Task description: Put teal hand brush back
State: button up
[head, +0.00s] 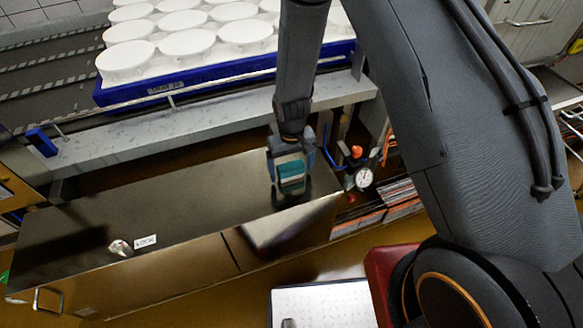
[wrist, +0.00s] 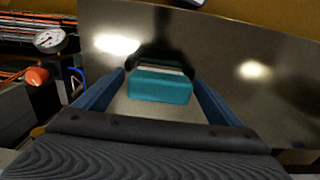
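The teal hand brush (wrist: 160,88) is a small block with a pale strip along its far side. In the head view the brush (head: 292,178) shows at the end of my gripper (head: 290,170), low over the dark shiny cabinet top (head: 190,195). Whether the underside of the brush touches the cabinet top is hard to tell. The finger contact faces are hidden.
A blue tray (head: 240,82) of white moulds stands on the conveyor behind. A pressure gauge (head: 364,177) and a red knob (wrist: 37,76) are beside the cabinet's right end. A small label (head: 145,241) lies on the cabinet top, whose left part is mostly clear.

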aim_at(292, 166)
notch_tip(292, 166, up, 12)
jog(key=b, duration=0.2)
jog(key=shift+r, duration=0.2)
dwell(0.5)
jog(key=s+d+r+m, duration=0.3)
jog(key=s+d+r, duration=0.9)
jog(key=s+d, duration=0.3)
jog(key=shift+t, duration=0.3)
